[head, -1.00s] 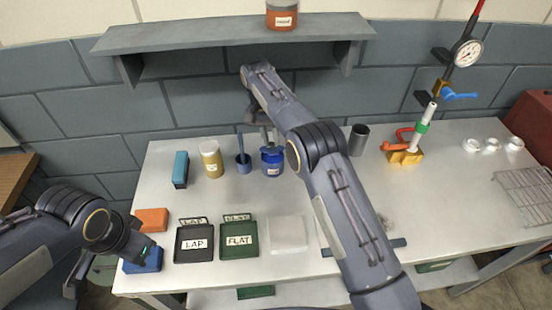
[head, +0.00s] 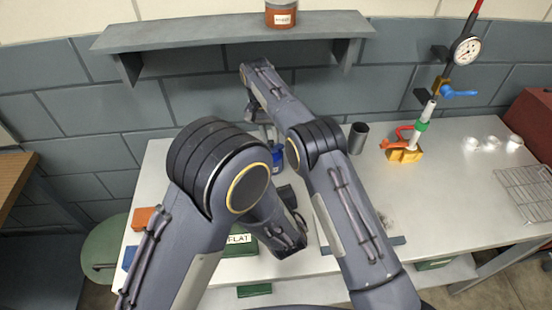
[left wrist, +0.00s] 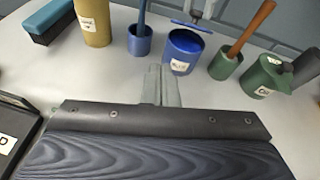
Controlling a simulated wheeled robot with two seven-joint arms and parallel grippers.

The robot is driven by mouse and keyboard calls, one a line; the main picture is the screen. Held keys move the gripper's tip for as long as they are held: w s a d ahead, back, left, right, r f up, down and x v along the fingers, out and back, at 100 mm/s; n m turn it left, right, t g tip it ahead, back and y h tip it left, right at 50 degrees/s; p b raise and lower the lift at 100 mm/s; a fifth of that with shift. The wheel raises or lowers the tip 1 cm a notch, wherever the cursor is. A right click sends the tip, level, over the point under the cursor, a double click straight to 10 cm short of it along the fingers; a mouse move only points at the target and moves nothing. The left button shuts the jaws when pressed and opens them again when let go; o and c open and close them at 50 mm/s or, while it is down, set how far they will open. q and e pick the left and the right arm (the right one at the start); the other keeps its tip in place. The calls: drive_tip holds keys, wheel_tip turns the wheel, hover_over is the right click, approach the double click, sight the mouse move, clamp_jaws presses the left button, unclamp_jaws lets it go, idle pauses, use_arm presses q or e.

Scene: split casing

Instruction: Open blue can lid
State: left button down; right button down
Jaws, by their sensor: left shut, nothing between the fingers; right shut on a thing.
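The blue can (head: 277,162) stands on the bench in the head view, partly hidden by my arms. In the left wrist view the labelled blue can (left wrist: 181,66) is upright, with its dark blue opening showing. The thin blue lid (left wrist: 191,26) shows above the opening toward its far side; the exact gap is unclear. My right gripper (left wrist: 205,10) is shut on the lid from above. It also shows in the head view (head: 264,135). My left gripper (left wrist: 162,72) is shut and empty, in front of and left of the can.
Near the can stand a blue cup (left wrist: 140,44) with a stick, a green pot (left wrist: 222,68) with a wooden handle and a green can (left wrist: 264,82). A shelf (head: 200,37) overhangs behind.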

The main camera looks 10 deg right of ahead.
drive_tip(key=shift+r, duration=0.1)
use_arm(q)
drive_tip(key=w+d+f+m, duration=0.1)
drive_tip(key=w, duration=0.1)
drive_tip(key=w+d+f+m+h, duration=0.1)
drive_tip(key=w+f, duration=0.1)
drive_tip(key=w, duration=0.1)
drive_tip(key=w+d+f+h, duration=0.1)
drive_tip(key=w+f, duration=0.1)
drive_tip(key=w, duration=0.1)
drive_tip(key=shift+w+d+f+m+t, duration=0.2)
drive_tip(key=shift+d+m+t, duration=0.1)
drive_tip(key=shift+d+m, duration=0.1)
drive_tip(key=w+r, duration=0.2)
drive_tip(key=r, duration=0.1)
drive_tip(key=shift+w+r, duration=0.15)
drive_tip(key=shift+r, duration=0.1)
drive_tip(key=shift+w+r, duration=0.45)
drive_tip(key=shift+r, duration=0.35)
use_arm(e)
drive_tip(key=c, duration=1.4)
unclamp_jaws()
drive_tip(key=shift+o, duration=0.7)
